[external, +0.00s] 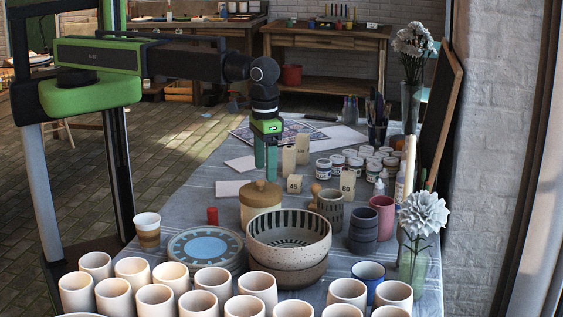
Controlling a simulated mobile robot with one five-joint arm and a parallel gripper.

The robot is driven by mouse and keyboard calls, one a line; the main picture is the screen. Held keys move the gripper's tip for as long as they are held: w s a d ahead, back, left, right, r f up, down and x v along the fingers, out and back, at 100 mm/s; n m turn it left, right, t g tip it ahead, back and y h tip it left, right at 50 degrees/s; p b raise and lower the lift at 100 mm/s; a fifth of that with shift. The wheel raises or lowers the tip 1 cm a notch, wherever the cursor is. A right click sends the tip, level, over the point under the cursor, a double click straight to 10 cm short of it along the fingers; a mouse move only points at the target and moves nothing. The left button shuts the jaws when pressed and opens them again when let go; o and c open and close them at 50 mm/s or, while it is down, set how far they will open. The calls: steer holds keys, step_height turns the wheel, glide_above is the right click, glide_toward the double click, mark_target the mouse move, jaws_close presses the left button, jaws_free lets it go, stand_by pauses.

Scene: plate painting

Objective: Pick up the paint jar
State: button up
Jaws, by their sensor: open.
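Several small white paint jars (323,169) with white lids and labels stand in a cluster on the cloth-covered table, right of centre in the external view. My gripper (265,170) points straight down with its two green fingers open and nothing visible between them. It hangs to the left of the jars, apart from them, behind the lidded tan pot. Pale numbered blocks (302,149) stand between the gripper and the jars. I cannot tell which single jar the task means.
A lidded tan pot (261,205), a striped bowl (290,238) and a blue plate (205,248) stand in front. Many pale cups (155,300) fill the near edge. Mugs (381,215) and flower vases (413,262) line the right. A brush holder (377,134) is behind the jars.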

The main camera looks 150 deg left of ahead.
steer(key=s+a+r+n+p, duration=0.1)
steer(key=s+a+r+n, duration=0.15)
steer(key=a, duration=1.15)
steer(key=n+p, duration=0.1)
steer(key=n, duration=0.2)
glide_toward(323, 162)
steer(key=shift+m, duration=0.25)
steer(key=f+b, duration=0.7)
steer(key=b, duration=0.5)
steer(key=shift+s+f, duration=0.2)
step_height(323, 162, down, 5)
steer(key=b, duration=0.5)
steer(key=shift+w+a+f, duration=0.1)
steer(key=shift+f, duration=0.05)
steer(key=shift+r, duration=0.2)
steer(key=shift+c, duration=0.2)
jaws_close()
